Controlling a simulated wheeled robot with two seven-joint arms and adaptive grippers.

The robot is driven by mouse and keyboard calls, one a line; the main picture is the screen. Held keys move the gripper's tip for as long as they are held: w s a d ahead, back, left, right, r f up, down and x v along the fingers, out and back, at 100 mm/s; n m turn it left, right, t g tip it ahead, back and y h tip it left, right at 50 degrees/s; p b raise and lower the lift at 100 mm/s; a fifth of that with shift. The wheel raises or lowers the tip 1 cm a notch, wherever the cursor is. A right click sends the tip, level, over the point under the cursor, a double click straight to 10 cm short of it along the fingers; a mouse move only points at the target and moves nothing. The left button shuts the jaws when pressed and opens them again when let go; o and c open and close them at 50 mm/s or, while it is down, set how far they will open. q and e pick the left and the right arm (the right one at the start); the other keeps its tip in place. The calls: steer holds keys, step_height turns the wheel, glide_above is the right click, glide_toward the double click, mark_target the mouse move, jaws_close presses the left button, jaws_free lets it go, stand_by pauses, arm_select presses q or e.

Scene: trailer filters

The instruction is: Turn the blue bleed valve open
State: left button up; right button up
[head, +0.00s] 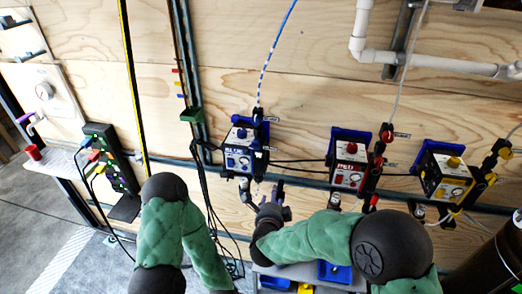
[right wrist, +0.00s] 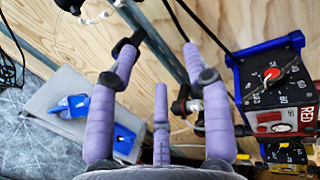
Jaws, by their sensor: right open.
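The blue-labelled box (head: 240,150) is on the plywood wall in the head view, left of the red and yellow ones. Dark fittings with blue parts (head: 266,130) run along its right side, and a small pale fitting (head: 245,188) hangs below it. I cannot tell which part is the bleed valve. My right gripper (head: 272,196) is just below and right of the blue box. In the right wrist view its purple fingers (right wrist: 160,45) are spread and empty, with bare wood and a dark bar between and beyond them. My left gripper is out of view; only my left arm shows.
The red box (head: 348,173) and yellow box (head: 446,180) are to the right; the red one also shows in the right wrist view (right wrist: 272,122). Black hoses (head: 206,205) hang left of my right gripper. A grey tray (right wrist: 58,92) holding blue pieces is below.

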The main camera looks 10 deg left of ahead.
mark_target(254, 149)
steer(key=s+a+r+m+t+h+p, duration=0.1)
steer(key=s+a+r+t+p, duration=0.2)
steer(key=r, duration=0.6)
steer(key=s+a+r+m+p, duration=0.1)
steer(key=s+a+r+p, duration=0.1)
steer(key=s+a+r, duration=0.45)
arm_select(q)
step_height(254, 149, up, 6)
steer(key=shift+b, duration=0.3)
arm_select(e)
steer(key=w+d, duration=0.1)
steer(key=w, duration=0.3)
steer(key=w+d+r, duration=0.1)
steer(key=w, duration=0.7)
steer(key=shift+d+r, duration=0.35)
steer(key=shift+d, duration=0.05)
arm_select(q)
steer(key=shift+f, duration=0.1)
arm_select(e)
steer(key=shift+n, duration=0.3)
jaws_close()
